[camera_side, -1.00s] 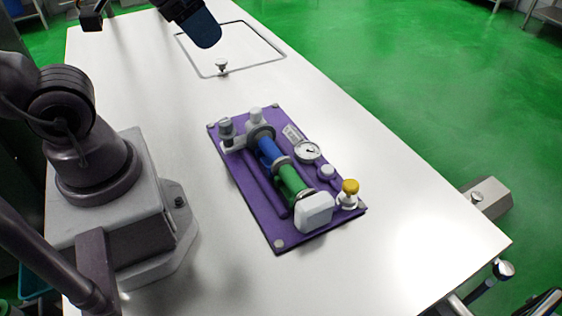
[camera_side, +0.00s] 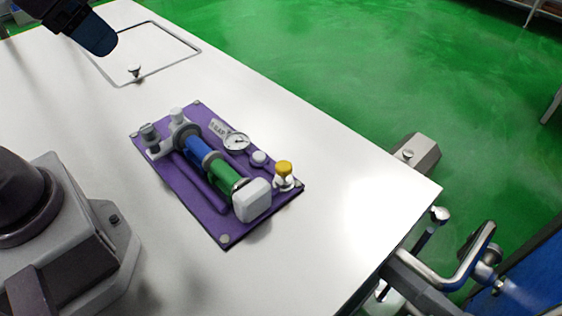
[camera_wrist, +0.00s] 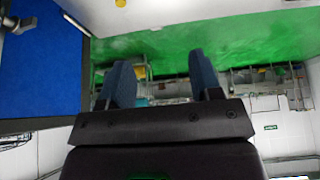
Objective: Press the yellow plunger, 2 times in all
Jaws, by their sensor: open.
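The yellow plunger (camera_side: 284,168) stands upright on a pale base at the right corner of the purple board (camera_side: 218,226). Nothing touches its cap. My gripper (camera_side: 100,42) is at the upper left of the side view, far from the plunger and above the table's far part. The wrist view shows my gripper (camera_wrist: 158,60) with its two blue fingers apart and nothing between them.
The board also bears a blue and green cylinder (camera_side: 226,174), a white end block (camera_side: 252,200), a round gauge (camera_side: 236,141) and a white button (camera_side: 259,158). A small knob (camera_side: 135,70) stands by the outlined panel beyond the board. The white table (camera_side: 330,215) is clear around the board.

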